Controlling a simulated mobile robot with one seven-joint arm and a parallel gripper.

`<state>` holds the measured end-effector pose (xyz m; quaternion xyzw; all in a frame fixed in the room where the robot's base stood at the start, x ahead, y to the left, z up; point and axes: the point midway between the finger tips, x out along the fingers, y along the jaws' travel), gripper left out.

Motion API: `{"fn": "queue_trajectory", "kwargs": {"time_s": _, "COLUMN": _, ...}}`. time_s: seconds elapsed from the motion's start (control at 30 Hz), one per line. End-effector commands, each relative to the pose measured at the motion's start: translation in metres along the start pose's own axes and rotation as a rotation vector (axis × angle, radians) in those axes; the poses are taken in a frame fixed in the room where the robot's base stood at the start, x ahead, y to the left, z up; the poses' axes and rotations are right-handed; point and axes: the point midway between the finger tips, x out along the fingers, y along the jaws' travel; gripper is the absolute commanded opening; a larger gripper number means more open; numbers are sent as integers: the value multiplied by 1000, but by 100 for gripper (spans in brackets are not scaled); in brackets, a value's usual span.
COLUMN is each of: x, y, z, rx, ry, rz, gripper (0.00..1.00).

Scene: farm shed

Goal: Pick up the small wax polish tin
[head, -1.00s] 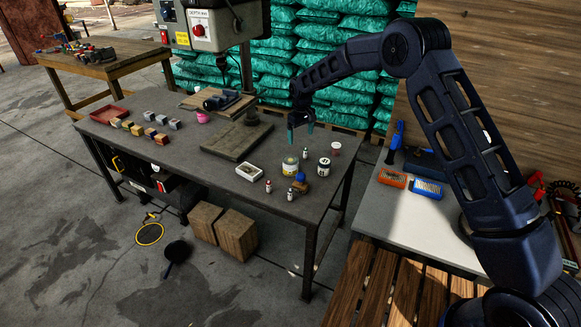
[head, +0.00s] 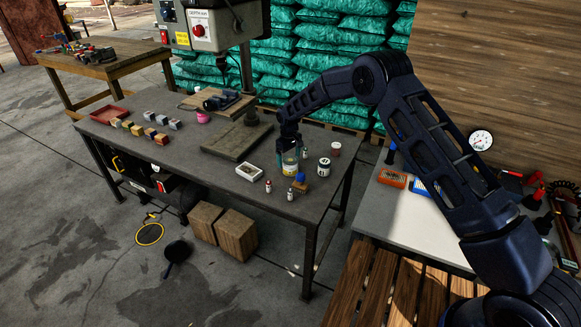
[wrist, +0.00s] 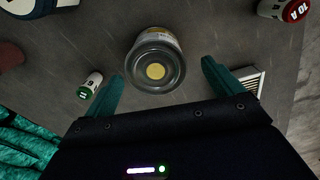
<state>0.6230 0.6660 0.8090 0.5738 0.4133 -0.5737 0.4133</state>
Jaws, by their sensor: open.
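The tin between my fingers (head: 290,168) has a yellow and pale label and stands upright on the dark workbench; its writing is too small to read, but it looks like the wax polish tin. In the wrist view the tin (wrist: 155,62) shows a grey ringed lid with a yellow disc. My gripper (head: 289,150) is over it from above, open, with its teal fingers on either side. The wrist view shows the gripper (wrist: 163,72) with gaps between both fingers and the tin.
A white tin with a dark lid (head: 323,167) and a reddish jar (head: 335,149) stand to the right. A small green-capped bottle (wrist: 90,85) is close outside the left finger.

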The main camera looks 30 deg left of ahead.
Motion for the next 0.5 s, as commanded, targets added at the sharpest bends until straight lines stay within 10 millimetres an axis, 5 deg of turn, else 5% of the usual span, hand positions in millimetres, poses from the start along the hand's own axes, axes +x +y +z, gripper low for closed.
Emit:
{"fn": "queue_trajectory", "kwargs": {"time_s": 0.3, "x": 41, "y": 4, "z": 7, "rx": 1, "ry": -2, "rz": 0, "gripper": 92}}
{"fn": "queue_trajectory", "kwargs": {"time_s": 0.5, "x": 46, "y": 4, "z": 6, "rx": 0, "ry": 1, "rz": 0, "gripper": 92}}
